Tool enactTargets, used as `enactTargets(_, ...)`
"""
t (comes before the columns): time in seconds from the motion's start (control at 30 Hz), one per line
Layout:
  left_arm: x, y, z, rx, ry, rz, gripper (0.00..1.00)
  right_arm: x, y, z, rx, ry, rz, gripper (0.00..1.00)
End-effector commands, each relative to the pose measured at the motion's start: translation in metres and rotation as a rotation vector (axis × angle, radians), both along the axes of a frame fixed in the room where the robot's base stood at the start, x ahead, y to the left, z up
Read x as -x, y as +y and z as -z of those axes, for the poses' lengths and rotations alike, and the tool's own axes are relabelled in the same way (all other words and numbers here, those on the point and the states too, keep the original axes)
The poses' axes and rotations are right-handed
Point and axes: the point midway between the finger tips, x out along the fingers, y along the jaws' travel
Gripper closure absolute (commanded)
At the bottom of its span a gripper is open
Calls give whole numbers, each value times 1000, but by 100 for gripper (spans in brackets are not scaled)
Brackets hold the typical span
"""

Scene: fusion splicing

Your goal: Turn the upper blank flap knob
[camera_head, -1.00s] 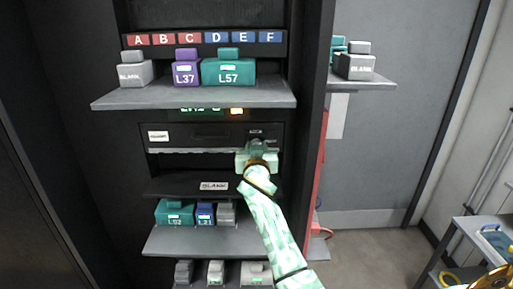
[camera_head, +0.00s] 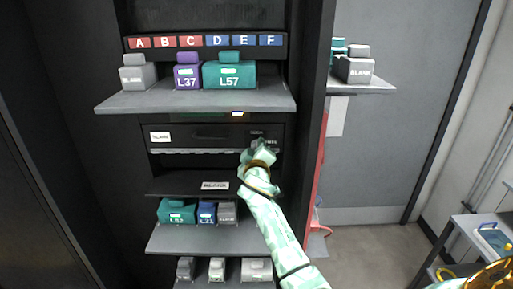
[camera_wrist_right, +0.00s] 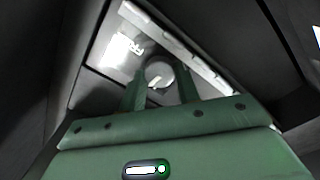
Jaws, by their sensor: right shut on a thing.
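The upper blank flap (camera_head: 205,138) is a dark panel with a white label (camera_head: 160,137) at its left end, under the top shelf of the cabinet. My right gripper (camera_head: 262,148) is at its right end and hides the knob in the head view. In the right wrist view, the round grey knob (camera_wrist_right: 159,74) sits between the two green fingers (camera_wrist_right: 160,90), which are shut on it. A label plate with lettering (camera_wrist_right: 124,52) shows beside it, turned at a slant. My left gripper is not in view.
The top grey shelf (camera_head: 195,101) carries grey, purple and teal blocks and juts out above the flap. A lower shelf (camera_head: 200,240) holds more blocks. A second label (camera_head: 215,186) marks the black ledge below. A trolley (camera_head: 470,240) stands at the right.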

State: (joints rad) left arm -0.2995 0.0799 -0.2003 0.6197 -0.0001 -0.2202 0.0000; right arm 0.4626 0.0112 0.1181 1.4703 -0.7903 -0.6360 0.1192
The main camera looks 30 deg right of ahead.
Motion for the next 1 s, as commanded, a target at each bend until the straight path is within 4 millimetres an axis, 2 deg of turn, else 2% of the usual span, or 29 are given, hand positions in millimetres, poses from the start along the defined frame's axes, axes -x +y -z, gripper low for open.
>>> enactTargets(0.3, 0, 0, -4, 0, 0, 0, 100, -1, -1, -3, 93, 51, 0, 91)
enactTargets(0.8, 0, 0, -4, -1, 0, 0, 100, 0, -1, -3, 109, 60, 1, 91)
enactTargets(0.83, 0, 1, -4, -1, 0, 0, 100, 0, -1, -3, 109, 60, 1, 65)
enactTargets(0.9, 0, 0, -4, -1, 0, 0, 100, 0, -1, -3, 109, 60, 1, 46)
enactTargets(1.0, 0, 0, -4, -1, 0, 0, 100, 0, -1, -2, 108, 61, 1, 46)
